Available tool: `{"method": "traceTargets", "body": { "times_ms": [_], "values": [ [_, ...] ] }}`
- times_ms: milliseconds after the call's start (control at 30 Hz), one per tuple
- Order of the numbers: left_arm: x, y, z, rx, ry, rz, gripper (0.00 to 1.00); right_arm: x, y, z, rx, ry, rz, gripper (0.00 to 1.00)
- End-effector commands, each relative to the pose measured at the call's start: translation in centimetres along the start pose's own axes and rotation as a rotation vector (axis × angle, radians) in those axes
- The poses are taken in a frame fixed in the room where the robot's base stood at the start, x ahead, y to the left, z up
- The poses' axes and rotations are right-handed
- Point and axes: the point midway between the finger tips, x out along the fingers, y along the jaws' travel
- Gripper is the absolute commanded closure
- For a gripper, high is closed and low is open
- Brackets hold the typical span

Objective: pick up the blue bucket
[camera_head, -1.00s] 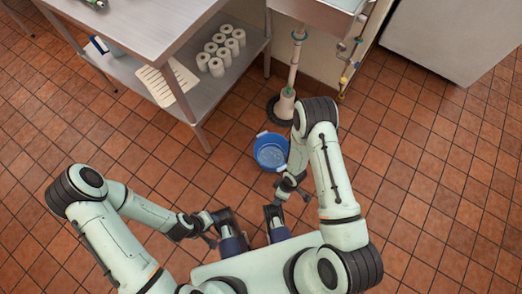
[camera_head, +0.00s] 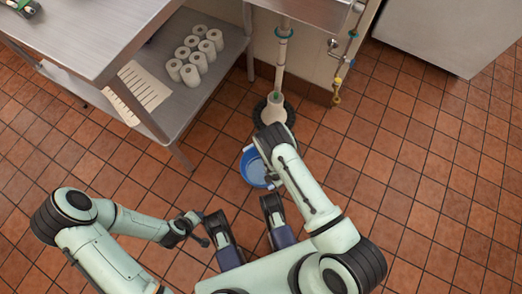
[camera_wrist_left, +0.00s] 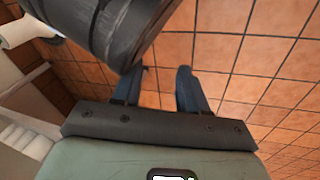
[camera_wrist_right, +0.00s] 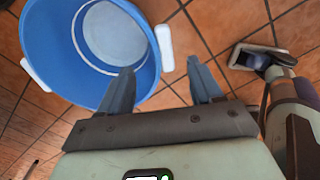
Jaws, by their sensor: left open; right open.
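The blue bucket (camera_head: 247,161) stands upright on the tiled floor, partly hidden by my right arm in the head view. In the right wrist view the bucket (camera_wrist_right: 48,42) fills the upper left, with a pale inner bottom and white handle pieces on opposite sides. My right gripper (camera_wrist_right: 160,66) is open; one white handle piece (camera_wrist_right: 165,47) appears just beyond and between its fingertips. I cannot tell whether they touch. In the head view the right gripper is mostly hidden under the arm. My left gripper (camera_head: 203,236) is open and empty, left of the bucket; its fingers (camera_wrist_left: 158,72) show over bare floor.
A metal table (camera_head: 95,40) with a lower shelf (camera_head: 222,60) holding several white rolls (camera_head: 197,57) stands at upper left. A drain pipe with a dark round base (camera_head: 262,112) stands behind the bucket. A pale cabinet (camera_head: 450,35) is at upper right. Floor to the right is clear.

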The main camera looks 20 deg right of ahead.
Motion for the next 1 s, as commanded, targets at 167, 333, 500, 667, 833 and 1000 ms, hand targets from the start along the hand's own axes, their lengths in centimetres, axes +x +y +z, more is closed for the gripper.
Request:
{"method": "traceTargets", "body": {
  "times_ms": [167,333,500,667,833,1000],
  "values": [
    [0.8,-0.8,0.9,-0.008,-0.029,-0.014,0.57,1.4,-0.2,0.0,-0.001,-0.001,-0.002,0.35],
    [2.1,-2.3,3.0,-0.024,-0.093,-0.042,0.57,4.0,-0.3,0.0,-0.002,0.000,-0.002,0.35],
    [2.6,-3.2,4.1,-0.035,-0.131,-0.059,0.57,5.3,-0.2,0.0,0.000,0.000,0.001,0.35],
    [2.5,-3.2,4.1,-0.035,-0.130,-0.058,0.57,5.1,-0.2,0.0,0.000,0.000,0.002,0.35],
    [2.5,-3.2,4.1,-0.034,-0.130,-0.058,0.57,5.1,-0.2,0.0,0.001,0.000,0.001,0.84],
    [2.5,-3.1,4.1,-0.034,-0.130,-0.058,0.57,5.1,-0.3,0.0,0.000,0.000,0.001,1.00]
  ]
}}
